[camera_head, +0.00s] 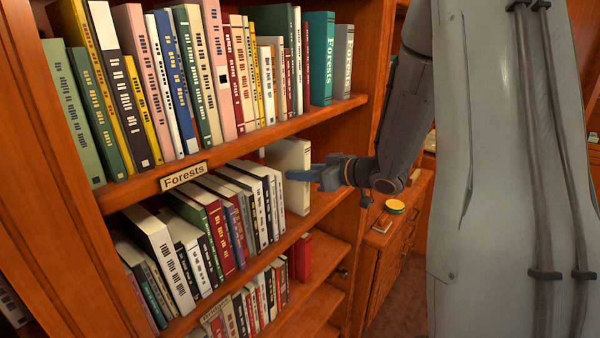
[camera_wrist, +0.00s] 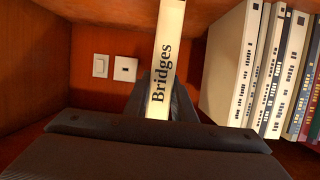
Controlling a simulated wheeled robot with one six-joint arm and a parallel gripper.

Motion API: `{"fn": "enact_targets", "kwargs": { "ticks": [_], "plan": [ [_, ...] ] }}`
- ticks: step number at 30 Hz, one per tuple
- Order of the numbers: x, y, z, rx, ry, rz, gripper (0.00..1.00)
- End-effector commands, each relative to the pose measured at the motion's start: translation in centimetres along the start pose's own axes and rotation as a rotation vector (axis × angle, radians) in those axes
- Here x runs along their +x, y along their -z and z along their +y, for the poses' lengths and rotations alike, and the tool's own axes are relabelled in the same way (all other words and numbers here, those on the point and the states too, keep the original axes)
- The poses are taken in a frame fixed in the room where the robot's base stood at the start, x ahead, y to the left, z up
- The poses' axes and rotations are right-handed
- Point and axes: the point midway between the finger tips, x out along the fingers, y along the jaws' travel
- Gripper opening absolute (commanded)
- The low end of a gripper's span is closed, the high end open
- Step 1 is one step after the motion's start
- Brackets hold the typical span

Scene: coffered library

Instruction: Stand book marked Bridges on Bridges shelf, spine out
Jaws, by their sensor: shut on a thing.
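My gripper (camera_head: 308,174) is shut on a cream book (camera_head: 290,160) at the right end of the middle shelf row. In the wrist view the fingers (camera_wrist: 160,112) clasp the book's pale spine (camera_wrist: 165,60), marked "Bridges", which faces out toward my gripper. The book looks upright and inside the shelf bay. I cannot tell whether its bottom edge touches the board. A label (camera_head: 215,310) on the middle shelf's front edge is too small to read surely. The label on the shelf above reads "Forests" (camera_head: 183,176).
A row of leaning books (camera_head: 215,220) fills the middle shelf left of the held book. In the wrist view a gap separates the held book from the nearest pale book (camera_wrist: 235,65). Switch plates (camera_wrist: 112,67) are on the bay's wood. The upper shelf holds a full row.

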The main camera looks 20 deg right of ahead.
Motion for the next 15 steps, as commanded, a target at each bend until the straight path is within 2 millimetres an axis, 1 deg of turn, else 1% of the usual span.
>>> {"fn": "enact_targets", "kwargs": {
  "ticks": [1,4,12,15],
  "plan": [
    [0.0,0.1,0.04,-0.001,0.0,0.002,0.28],
    [-0.01,0.09,0.03,-0.001,0.0,0.002,0.45],
    [-0.04,-0.08,-0.01,0.001,0.0,-0.002,0.45],
    [-0.51,-0.08,0.07,0.001,-0.002,0.0,0.45]
  ]
}}
